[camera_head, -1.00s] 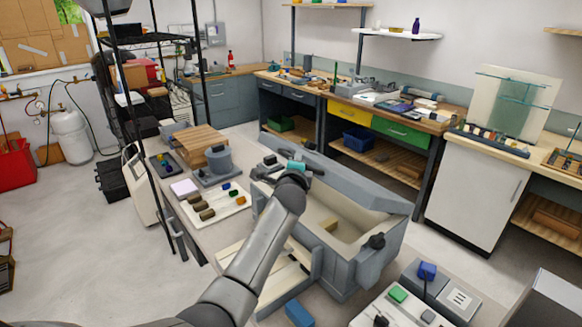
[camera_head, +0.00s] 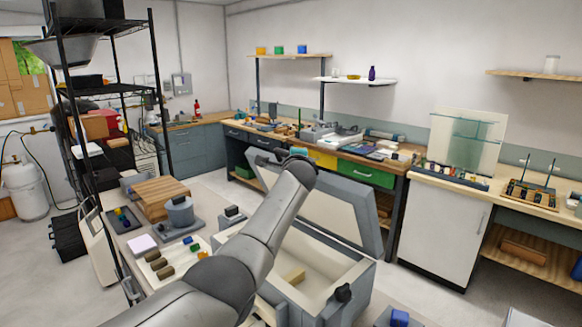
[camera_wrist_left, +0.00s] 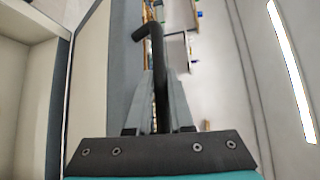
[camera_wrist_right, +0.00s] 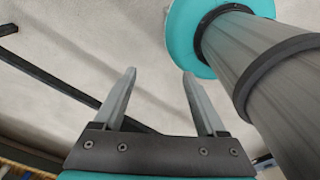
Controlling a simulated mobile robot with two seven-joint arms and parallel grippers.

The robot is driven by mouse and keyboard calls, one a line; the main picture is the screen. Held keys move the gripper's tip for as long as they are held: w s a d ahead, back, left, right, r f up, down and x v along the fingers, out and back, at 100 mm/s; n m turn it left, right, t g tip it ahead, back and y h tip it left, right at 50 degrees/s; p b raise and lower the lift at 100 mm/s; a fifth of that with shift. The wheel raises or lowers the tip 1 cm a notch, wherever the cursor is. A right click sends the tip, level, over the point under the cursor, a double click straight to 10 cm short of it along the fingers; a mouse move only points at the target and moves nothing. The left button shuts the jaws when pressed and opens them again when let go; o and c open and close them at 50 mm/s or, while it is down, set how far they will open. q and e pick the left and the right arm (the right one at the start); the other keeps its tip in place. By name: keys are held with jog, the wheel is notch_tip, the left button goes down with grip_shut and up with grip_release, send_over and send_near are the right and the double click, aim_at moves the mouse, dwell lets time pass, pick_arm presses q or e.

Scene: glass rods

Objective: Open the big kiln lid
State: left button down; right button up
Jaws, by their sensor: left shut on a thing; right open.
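The big kiln (camera_head: 345,287) is a grey box with a cream lining. Its lid (camera_head: 345,210) stands raised and steeply tilted at the back, with its cream inner face showing. My left arm reaches across the kiln, and its gripper at the lid's upper left is mostly hidden by the arm in the head view. In the left wrist view my left gripper (camera_wrist_left: 160,78) is shut on the dark lid handle (camera_wrist_left: 157,50). The lid also shows there (camera_wrist_left: 90,90). My right gripper (camera_wrist_right: 159,73) is open and empty, seen only in the right wrist view.
A long workbench (camera_head: 334,153) and white cabinet (camera_head: 445,215) stand behind.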

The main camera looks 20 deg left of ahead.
pick_arm(q)
jog(key=shift+w+d+r, duration=0.15)
jog(key=shift+w+d, duration=0.05)
jog(key=shift+w, duration=0.1)
jog(key=c, duration=0.8)
grip_release()
jog(key=v, duration=1.5)
jog(key=shift+s, duration=0.1)
dwell(0.3)
